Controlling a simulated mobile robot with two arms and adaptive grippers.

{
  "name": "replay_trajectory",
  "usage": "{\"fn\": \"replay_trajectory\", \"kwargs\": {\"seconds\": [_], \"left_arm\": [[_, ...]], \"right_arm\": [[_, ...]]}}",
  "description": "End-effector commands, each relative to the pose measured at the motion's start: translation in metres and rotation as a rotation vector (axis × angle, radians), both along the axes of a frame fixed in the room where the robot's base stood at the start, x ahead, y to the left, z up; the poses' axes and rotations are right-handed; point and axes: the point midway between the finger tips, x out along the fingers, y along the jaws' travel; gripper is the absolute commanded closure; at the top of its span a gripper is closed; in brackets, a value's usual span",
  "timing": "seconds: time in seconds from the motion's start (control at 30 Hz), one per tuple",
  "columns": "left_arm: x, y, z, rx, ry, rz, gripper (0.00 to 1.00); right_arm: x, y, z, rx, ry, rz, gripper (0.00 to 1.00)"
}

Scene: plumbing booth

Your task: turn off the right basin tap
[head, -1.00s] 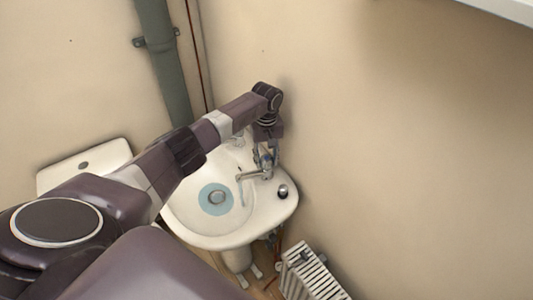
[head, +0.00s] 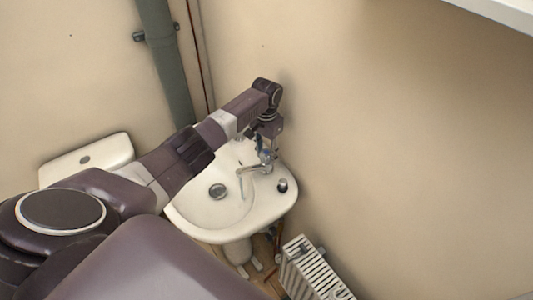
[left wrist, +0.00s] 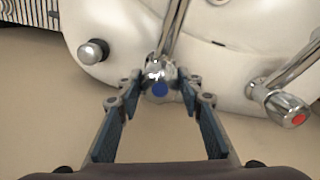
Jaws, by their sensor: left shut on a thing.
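The right basin tap (head: 258,169) is chrome and stands on the right rim of the white basin (head: 200,228). In the left wrist view its round chrome head (left wrist: 158,72) carries a blue dot. My left gripper (left wrist: 160,84) is shut on this head, one finger on each side. In the head view my left gripper (head: 266,154) comes down on the tap from above and partly hides it. A thin bluish streak of water shows below the spout. My right gripper is not in view.
A second tap (left wrist: 289,110) with a red dot stands apart at the right in the left wrist view. A small chrome knob (left wrist: 93,51) is on the rim. A white radiator (head: 310,272) stands below the basin, and the wall (head: 400,150) is close behind.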

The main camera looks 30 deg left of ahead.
Motion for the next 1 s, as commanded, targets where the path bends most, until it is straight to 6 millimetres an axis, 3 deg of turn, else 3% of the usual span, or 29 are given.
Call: {"fn": "replay_trajectory", "kwargs": {"seconds": [0.5,1.0], "left_arm": [[-0.0005,0.0000,-0.0005,-0.001,0.002,-0.394,0.90],[-0.0004,0.0002,-0.0001,-0.001,0.002,-0.503,0.90]], "right_arm": [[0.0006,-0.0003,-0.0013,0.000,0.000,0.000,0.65],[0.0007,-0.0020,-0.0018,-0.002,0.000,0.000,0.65]]}}
